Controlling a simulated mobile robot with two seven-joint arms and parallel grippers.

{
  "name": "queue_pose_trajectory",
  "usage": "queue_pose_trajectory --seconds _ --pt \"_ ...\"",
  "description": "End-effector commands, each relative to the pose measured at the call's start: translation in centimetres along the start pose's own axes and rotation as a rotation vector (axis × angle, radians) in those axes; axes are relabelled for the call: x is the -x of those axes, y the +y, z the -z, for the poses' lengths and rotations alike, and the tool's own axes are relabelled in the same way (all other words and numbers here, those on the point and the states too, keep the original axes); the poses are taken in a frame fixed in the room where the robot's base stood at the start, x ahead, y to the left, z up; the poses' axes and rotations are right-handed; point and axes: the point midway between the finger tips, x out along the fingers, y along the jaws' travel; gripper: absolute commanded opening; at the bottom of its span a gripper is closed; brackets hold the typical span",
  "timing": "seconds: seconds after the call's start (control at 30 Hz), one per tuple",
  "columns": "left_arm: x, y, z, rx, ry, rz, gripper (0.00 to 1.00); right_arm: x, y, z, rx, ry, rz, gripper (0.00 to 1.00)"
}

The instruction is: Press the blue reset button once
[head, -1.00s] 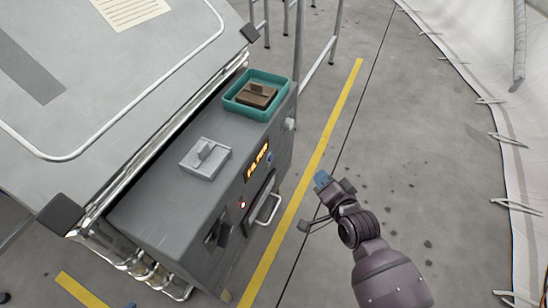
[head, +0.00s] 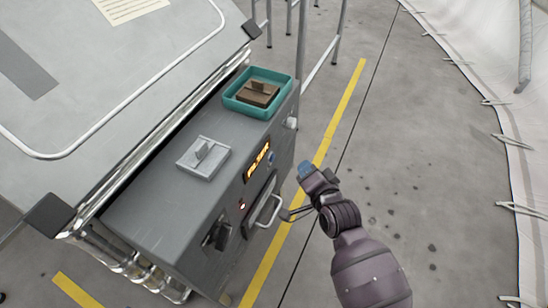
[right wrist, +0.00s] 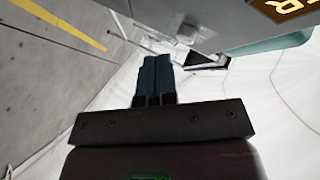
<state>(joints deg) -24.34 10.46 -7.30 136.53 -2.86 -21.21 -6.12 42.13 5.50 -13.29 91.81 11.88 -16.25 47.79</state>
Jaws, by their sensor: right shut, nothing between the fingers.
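The small blue button (head: 271,157) is on the front panel of the grey machine (head: 160,205), just right of the lit orange display (head: 257,161). My right gripper (head: 306,169) is shut and empty, its blue fingertips in front of the panel and a little right of the button in the head view. A gap shows between them. In the right wrist view the shut blue fingers (right wrist: 157,77) point up the picture and part of the display (right wrist: 288,8) shows at the top right. I cannot make out the button there. My left gripper is not in view.
The panel also has a red light (head: 242,205), a dark switch (head: 217,234) and a protruding handle (head: 270,209) close to my right wrist. A teal tray (head: 236,103) with a brown block and a light grey switch plate (head: 203,158) sit on top. Floor at right is clear.

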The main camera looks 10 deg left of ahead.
Motion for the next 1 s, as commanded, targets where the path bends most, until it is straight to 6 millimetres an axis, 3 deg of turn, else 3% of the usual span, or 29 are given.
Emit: queue_pose_trajectory --seconds 0.4,1.0 --pt "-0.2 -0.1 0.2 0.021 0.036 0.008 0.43 -3.0 -2.1 -2.2 -0.002 0.0 0.0 0.0" --pt "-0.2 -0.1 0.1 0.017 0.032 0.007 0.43 -3.4 -2.5 -2.5 0.0 -0.001 -0.001 0.0"
